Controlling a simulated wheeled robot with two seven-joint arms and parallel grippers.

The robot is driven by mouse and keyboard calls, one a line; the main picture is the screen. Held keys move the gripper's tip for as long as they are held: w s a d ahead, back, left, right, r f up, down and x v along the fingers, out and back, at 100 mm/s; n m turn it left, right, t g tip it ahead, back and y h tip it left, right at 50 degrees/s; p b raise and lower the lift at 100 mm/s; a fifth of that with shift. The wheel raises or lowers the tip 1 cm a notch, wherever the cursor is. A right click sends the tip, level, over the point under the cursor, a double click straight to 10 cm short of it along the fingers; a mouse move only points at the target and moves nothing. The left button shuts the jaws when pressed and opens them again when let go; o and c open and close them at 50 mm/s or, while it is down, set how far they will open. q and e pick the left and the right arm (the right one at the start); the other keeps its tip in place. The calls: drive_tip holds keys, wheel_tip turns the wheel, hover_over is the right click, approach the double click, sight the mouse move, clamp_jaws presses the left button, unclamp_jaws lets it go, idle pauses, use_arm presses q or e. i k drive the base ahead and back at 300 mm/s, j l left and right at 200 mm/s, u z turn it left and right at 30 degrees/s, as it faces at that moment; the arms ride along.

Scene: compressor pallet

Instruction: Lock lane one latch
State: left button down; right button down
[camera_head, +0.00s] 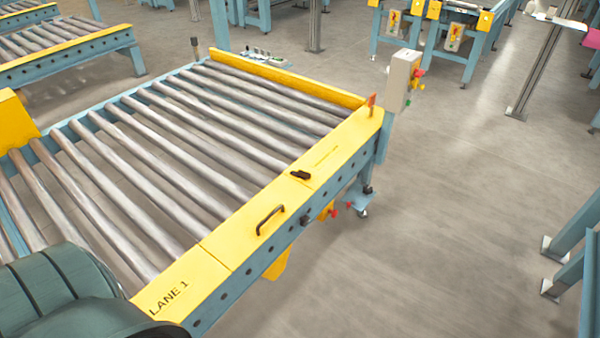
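The lane one conveyor has a yellow side rail (225,243) marked "LANE 1" at its near end. A small black latch-like knob (300,175) sits on top of this rail, with a thin dark line on the yellow plate just beyond it. A black D-shaped handle (270,218) stands on the rail nearer to me. I cannot tell for certain which fitting is the latch, or whether it is locked. Neither of my grippers is in view.
The steel rollers (190,135) are bare. A grey control box (403,80) with coloured buttons stands at the far right corner. An orange-red upright piece (372,104) rises near it. Red fittings (334,212) stick out below the rail. The floor (460,220) to the right is clear.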

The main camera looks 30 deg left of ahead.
sight(301, 174)
drive_tip(key=u, duration=0.4)
drive_tip(key=i+u, duration=0.15)
drive_tip(key=u, duration=0.25)
drive_tip(key=i+l+u, duration=0.15)
drive_tip(key=u, duration=0.25)
drive_tip(key=i+l+u, duration=0.15)
drive_tip(key=u, duration=0.25)
drive_tip(key=i+l+u, duration=0.15)
drive_tip(key=l, duration=0.2)
drive_tip(key=i+l+u, duration=0.25)
drive_tip(key=l, duration=0.45)
drive_tip(key=i+l+u, duration=0.3)
drive_tip(key=l, duration=0.45)
drive_tip(key=i+l, duration=0.1)
drive_tip(key=l, duration=0.25)
drive_tip(key=i+l, duration=0.1)
drive_tip(key=l, duration=0.25)
drive_tip(key=i+l, duration=0.15)
drive_tip(key=l, duration=0.2)
drive_tip(key=i+l, duration=0.1)
drive_tip(key=l, duration=0.25)
